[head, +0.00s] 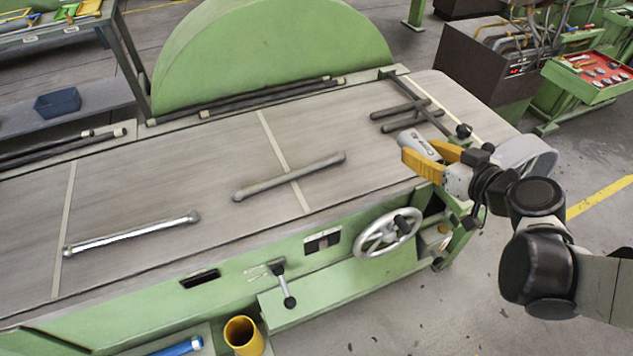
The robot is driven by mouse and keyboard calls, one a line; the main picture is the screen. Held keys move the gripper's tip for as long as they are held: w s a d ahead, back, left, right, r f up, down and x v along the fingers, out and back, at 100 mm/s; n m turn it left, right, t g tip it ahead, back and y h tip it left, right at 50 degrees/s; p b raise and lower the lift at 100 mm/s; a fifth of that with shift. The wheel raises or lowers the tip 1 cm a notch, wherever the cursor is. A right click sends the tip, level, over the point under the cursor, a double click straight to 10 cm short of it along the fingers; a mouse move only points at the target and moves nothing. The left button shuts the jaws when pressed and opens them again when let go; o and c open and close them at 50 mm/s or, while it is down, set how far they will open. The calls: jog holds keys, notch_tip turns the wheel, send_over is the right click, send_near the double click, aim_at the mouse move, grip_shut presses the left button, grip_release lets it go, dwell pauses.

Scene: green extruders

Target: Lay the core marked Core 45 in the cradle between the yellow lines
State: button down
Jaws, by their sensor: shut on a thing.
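A pale grey-white core (417,144) with dark lettering, which seems to read Core 45, is at the right end of the bench top. My gripper (425,153) has yellow fingers and is shut on this core. The fingers hide its near part. I cannot tell whether it touches the bench. Pale yellowish lines cross the grey bench top (215,165): a left line (66,215), a middle line (268,134) and a right line (455,114). Two short dark bars (400,108) lie just behind the core near the right line. I cannot clearly make out which part is the cradle.
A grey rod (290,176) lies across the middle line, and a shiny rod (132,234) reaches from the left line. A tall green guard (270,45) stands behind the bench. A handwheel (388,232) sits at the front. Bare top lies between the rods.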

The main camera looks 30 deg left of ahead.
jog(key=shift+d+f, duration=0.1)
jog(key=shift+f, duration=0.2)
jog(key=b, duration=0.5)
send_over(370, 170)
notch_tip(370, 170, down, 7)
jog(key=shift+r, duration=0.2)
jog(key=shift+f+b, duration=1.25)
jog(key=shift+f, duration=0.85)
jog(key=c, duration=0.8)
grip_release()
jog(key=shift+c, duration=0.2)
jog(key=shift+r, duration=0.1)
